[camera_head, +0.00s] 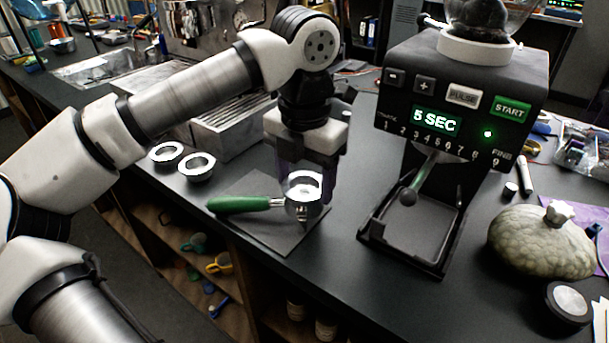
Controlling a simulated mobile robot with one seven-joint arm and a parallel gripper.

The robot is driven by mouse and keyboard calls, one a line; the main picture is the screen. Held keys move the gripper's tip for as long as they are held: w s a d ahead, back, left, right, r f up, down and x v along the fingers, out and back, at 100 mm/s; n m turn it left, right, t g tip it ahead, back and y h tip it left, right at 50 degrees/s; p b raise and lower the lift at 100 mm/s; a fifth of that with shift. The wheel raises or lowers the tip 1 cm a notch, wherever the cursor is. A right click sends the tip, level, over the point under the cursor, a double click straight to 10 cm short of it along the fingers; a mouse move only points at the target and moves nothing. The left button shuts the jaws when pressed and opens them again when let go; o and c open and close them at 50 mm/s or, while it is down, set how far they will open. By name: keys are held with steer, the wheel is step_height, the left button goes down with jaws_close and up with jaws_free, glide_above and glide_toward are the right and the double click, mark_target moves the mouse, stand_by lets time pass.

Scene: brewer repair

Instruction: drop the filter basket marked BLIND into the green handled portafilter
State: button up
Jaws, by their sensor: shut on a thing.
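The portafilter has a green handle (240,204) pointing left and a metal head (304,213) at its right end. It rests on a dark mat (262,187) near the counter's front edge. My gripper (306,180) points down over the head and is shut on a shiny metal filter basket (302,186). The basket is at or just above the head's opening; I cannot tell whether it sits inside. No BLIND marking is readable on it. Two other baskets, one (167,154) and another (197,167), stand on the counter left of the mat.
A black grinder (462,110) showing "5 SEC" stands close on the right, with a tray at its foot. An espresso machine (215,30) is behind my arm, its drip tray (230,123) behind the mat. A pale green pumpkin (540,242) sits far right.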

steer(key=shift+f, duration=0.1)
stand_by(0.3)
steer(key=o, duration=1.3)
steer(key=shift+r+p, duration=2.3)
steer(key=shift+r, duration=1.2)
